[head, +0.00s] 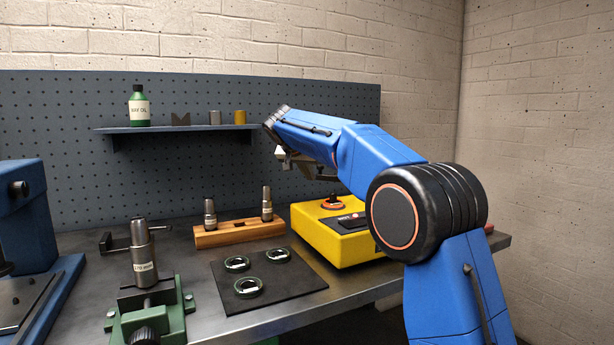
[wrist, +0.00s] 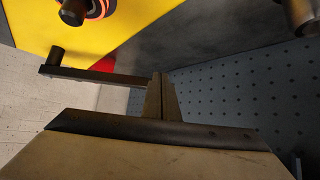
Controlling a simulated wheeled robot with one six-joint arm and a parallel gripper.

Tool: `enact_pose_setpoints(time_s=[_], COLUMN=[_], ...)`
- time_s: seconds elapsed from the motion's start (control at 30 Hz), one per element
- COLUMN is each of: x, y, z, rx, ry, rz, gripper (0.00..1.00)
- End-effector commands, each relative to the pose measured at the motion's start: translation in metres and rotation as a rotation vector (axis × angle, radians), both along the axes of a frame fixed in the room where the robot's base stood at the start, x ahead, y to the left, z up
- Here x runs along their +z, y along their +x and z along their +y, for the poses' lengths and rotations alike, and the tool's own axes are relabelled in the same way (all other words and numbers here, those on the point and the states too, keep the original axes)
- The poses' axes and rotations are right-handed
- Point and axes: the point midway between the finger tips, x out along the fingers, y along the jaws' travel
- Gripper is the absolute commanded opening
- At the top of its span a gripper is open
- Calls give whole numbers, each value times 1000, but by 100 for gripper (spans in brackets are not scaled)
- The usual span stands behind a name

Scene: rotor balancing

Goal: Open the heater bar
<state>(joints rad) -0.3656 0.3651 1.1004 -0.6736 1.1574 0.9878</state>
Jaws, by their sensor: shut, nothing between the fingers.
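The yellow heater (head: 355,245) stands on the bench below my arm, with a dark post and orange-red ring on top. In the wrist view its yellow top (wrist: 40,20) fills the upper left. A dark bar with an upright knob at one end, which looks like the heater bar (wrist: 100,75), runs across to my fingertips (wrist: 161,78). My fingers are together with nothing between them. The fingers hide the bar's far end, and I cannot tell whether they touch it. In the head view my gripper hangs above the heater, partly hidden by my arm.
A wooden block (head: 240,234) with two tool holders stands left of the heater. A dark mat (head: 305,283) with three green-rimmed rings lies in front of it. A green vise (head: 150,325) holds another holder. A pegboard (head: 70,150) with a shelf (head: 165,129) closes the back.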

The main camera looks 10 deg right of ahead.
Motion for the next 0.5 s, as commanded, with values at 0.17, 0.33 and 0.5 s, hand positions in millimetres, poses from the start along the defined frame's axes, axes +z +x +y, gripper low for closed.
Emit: enact_pose_setpoints(time_s=[0.17, 0.33, 0.5], x=[17, 36, 52], y=[-16, -33, -49], z=[9, 19, 28], rx=[1, 2, 1], ry=[0, 1, 1], rz=[-2, -4, -3], gripper=[0, 0, 0])
